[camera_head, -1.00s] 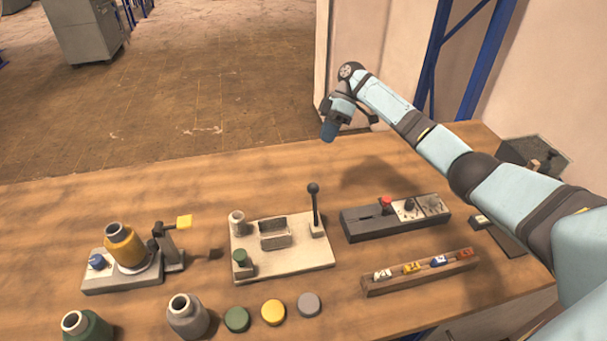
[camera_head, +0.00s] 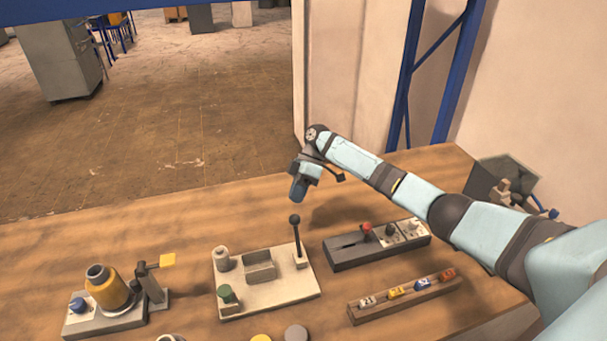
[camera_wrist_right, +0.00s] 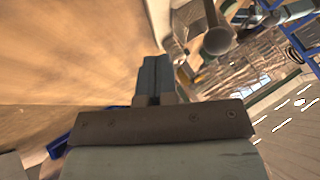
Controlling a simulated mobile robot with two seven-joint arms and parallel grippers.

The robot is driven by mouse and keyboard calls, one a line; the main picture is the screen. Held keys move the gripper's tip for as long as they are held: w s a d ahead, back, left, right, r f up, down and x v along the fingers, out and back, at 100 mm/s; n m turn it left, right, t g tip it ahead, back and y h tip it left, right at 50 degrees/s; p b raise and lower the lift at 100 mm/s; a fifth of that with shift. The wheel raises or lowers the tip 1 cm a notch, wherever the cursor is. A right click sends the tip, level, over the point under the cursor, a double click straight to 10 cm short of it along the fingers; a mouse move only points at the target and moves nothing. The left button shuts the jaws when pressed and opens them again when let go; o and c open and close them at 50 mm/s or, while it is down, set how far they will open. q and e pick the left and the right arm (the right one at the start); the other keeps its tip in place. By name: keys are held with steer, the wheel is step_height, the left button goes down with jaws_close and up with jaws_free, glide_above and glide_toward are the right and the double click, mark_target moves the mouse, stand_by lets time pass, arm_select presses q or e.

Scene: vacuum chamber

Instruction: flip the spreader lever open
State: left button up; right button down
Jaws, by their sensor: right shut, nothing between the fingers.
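The spreader lever looks to be the upright black lever with a ball knob (camera_head: 296,240) at the right of the cream base plate (camera_head: 270,297). A dark round knob (camera_wrist_right: 218,41) on a shaft, likely this lever, shows in the right wrist view, right of and beyond my fingertips. My right gripper (camera_head: 298,192) hangs above the back of the table, behind and above the lever in the head view. Its fingers (camera_wrist_right: 153,72) are closed together with nothing between them, and apart from the lever. My left gripper is not in view.
A yellow spool (camera_head: 108,288) and yellow-flagged post (camera_head: 152,285) stand at the left. A dark box with a red knob (camera_head: 366,232) and a wooden rack of coloured tags (camera_head: 405,300) sit at the right. The table behind the plate is clear.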

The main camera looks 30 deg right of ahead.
mark_target(297, 237)
arm_select(q)
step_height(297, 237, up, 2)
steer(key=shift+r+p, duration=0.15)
steer(key=shift+p, duration=0.75)
arm_select(e)
steer(key=s, duration=0.1)
steer(key=s+a, duration=0.2)
steer(key=s, duration=0.1)
steer(key=shift+a+f, duration=0.1)
steer(key=shift+a, duration=0.15)
steer(key=shift+w, duration=0.1)
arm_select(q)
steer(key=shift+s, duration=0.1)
